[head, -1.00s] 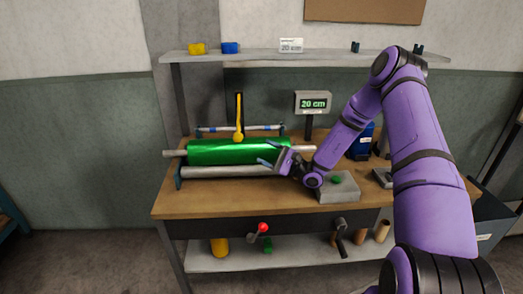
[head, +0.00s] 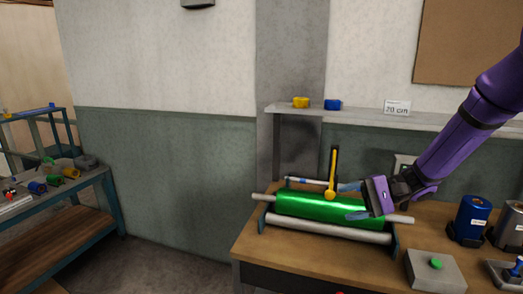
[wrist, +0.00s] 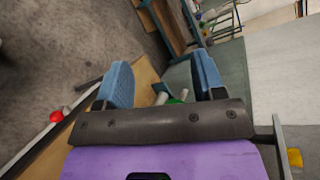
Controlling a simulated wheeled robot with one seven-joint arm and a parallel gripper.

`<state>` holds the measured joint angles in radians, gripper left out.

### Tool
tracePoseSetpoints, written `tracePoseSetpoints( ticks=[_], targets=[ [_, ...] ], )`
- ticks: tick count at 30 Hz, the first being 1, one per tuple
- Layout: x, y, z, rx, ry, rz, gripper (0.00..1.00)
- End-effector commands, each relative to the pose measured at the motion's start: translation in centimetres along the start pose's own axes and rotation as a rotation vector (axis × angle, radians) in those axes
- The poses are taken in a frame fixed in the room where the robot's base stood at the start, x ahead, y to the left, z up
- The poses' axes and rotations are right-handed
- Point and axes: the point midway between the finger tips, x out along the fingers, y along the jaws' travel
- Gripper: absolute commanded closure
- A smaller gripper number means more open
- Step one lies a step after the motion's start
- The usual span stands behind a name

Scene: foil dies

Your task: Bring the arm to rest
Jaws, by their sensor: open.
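My purple gripper (head: 354,200) is at the right end of the green foil roll (head: 318,207), in front of or over it in the head view. Its two blue fingers (wrist: 162,82) are spread apart in the wrist view, with nothing held between them. A bit of green shows low between the fingers there. My arm reaches in from the upper right of the head view. The green roll lies on a bar in the roller stand (head: 330,228) on the wooden workbench (head: 300,265). I cannot tell whether the gripper touches the roll.
A yellow lever (head: 333,172) stands up behind the roll. A grey box with a green button (head: 436,270) and a blue roll (head: 470,218) are on the bench at right. A shelf (head: 370,116) runs above. Another rack (head: 60,185) stands far left, with open floor between.

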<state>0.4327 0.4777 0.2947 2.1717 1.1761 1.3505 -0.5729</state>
Motion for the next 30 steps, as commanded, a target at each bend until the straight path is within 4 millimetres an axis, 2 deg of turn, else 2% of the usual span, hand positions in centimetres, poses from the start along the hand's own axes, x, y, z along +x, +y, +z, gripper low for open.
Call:
tracePoseSetpoints(
  ticks=[3, 13, 20, 30],
  targets=[
    [0.2, -0.7, 3.2, -0.041, 0.007, 0.148, 0.37],
    [-0.6, -1.2, 11.2, -0.153, 0.086, 0.521, 0.37],
    [-2.1, -1.1, 16.2, -0.246, 0.19, 0.745, 0.37],
    [-5.4, -0.8, 23.1, -0.411, 0.406, 1.006, 0.37]
  ],
)
